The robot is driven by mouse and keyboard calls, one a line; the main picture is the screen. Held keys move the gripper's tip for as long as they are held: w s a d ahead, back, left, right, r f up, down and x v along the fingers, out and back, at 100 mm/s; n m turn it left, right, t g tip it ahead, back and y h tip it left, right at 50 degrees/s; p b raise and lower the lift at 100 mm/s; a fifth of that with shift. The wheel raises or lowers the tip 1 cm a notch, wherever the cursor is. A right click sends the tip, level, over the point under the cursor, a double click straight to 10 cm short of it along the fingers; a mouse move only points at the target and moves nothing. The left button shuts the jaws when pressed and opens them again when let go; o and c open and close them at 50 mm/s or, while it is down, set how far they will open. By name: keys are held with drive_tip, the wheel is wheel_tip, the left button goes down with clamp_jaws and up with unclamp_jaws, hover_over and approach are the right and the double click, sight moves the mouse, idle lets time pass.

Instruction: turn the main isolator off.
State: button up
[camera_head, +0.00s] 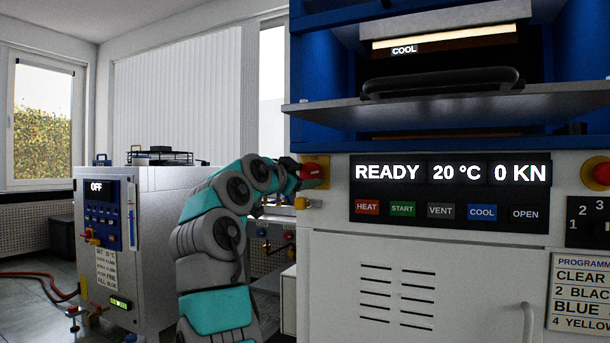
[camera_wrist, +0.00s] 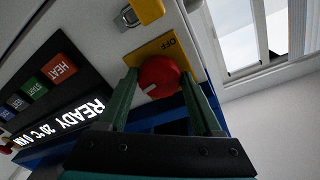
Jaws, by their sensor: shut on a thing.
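The main isolator is a red knob (camera_head: 312,169) on a yellow plate (camera_head: 323,160) at the left edge of the press front. In the wrist view the red knob (camera_wrist: 160,76) sits between my two green fingers, and my gripper (camera_wrist: 158,80) is shut on it. The yellow plate (camera_wrist: 153,47) shows the word OFF. A white mark on the knob lies on its lower left in the wrist view, away from that word. In the head view my gripper (camera_head: 299,172) reaches the knob from the left, and its fingers are mostly hidden.
A lit panel (camera_head: 450,188) reads READY, 20 °C and 0 KN above several labelled buttons. A brass-yellow fitting (camera_wrist: 146,11) is close to the plate. A press shelf (camera_head: 450,108) juts out above. A grey cabinet (camera_head: 130,245) whose display reads OFF stands left.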

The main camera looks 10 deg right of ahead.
drive_tip(key=n+b, duration=0.2)
drive_tip(key=n, duration=0.1)
drive_tip(key=n+b, duration=0.1)
drive_tip(key=n, duration=0.1)
drive_tip(key=shift+s+d+f, duration=0.1)
drive_tip(key=shift+d+f, duration=0.1)
drive_tip(key=shift+f, duration=0.05)
drive_tip(key=shift+r+n+t+b, duration=0.2)
drive_tip(key=shift+n+t+b, duration=0.2)
drive_tip(key=shift+n+b, duration=0.9)
drive_tip(key=shift+n+p, duration=0.3)
drive_tip(key=shift+n, duration=1.7)
drive_tip(key=shift+s+r+n+t+y+p, duration=0.15)
drive_tip(key=shift+n+t+y+p, duration=0.2)
drive_tip(key=shift+n, duration=0.85)
drive_tip(key=shift+n+p, duration=0.6)
drive_tip(key=shift+n, duration=0.9)
